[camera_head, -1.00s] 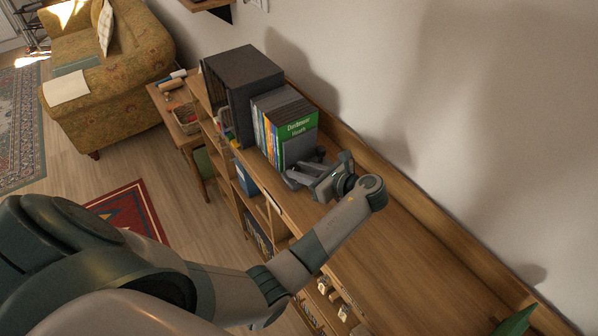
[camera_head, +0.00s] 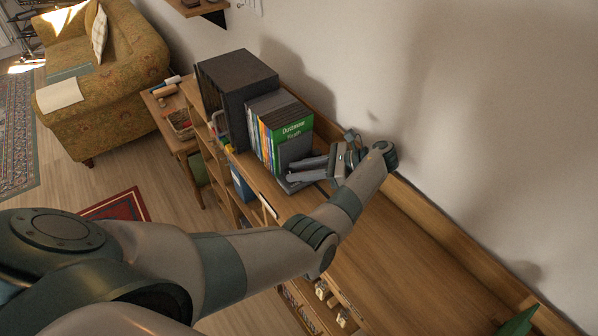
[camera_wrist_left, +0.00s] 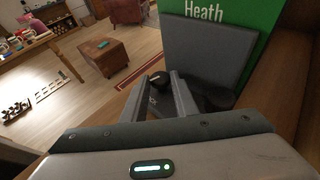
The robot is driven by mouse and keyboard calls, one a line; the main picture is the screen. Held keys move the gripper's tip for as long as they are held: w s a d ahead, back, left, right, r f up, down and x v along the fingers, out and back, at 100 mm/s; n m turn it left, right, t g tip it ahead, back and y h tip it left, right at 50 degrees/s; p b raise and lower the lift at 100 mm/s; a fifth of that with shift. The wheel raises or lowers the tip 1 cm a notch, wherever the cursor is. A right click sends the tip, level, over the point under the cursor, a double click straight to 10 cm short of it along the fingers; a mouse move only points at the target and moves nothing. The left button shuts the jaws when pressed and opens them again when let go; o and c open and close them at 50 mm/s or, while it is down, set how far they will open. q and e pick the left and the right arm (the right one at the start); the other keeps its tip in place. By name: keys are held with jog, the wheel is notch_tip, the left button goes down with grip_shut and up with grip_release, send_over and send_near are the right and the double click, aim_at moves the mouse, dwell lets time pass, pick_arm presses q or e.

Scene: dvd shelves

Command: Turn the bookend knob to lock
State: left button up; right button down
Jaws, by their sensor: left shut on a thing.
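The grey bookend (camera_head: 291,149) stands upright against the green-covered end of the row of DVD cases (camera_head: 292,129) on the shelf top. In the wrist view its flat plate (camera_wrist_left: 208,48) rises beyond my fingers, in front of the green cover. My left gripper (camera_head: 300,171) reaches in low beside the bookend from the right. In the wrist view the left gripper (camera_wrist_left: 163,82) is shut on the dark bookend knob (camera_wrist_left: 156,77), which shows between the fingertips. The fingers hide part of the knob, and its lock position cannot be told. My right gripper is out of view.
A dark box (camera_head: 236,85) stands behind the cases. The wooden shelf top (camera_head: 400,255) is clear toward the lower right, with a green object (camera_head: 518,323) at its end. A raised back edge and the wall run along the right side.

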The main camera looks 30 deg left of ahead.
pick_arm(q)
jog(key=o, duration=1)
jog(key=shift+s+r, duration=0.1)
jog(key=shift+m+t, duration=0.3)
jog(key=shift+t, duration=0.2)
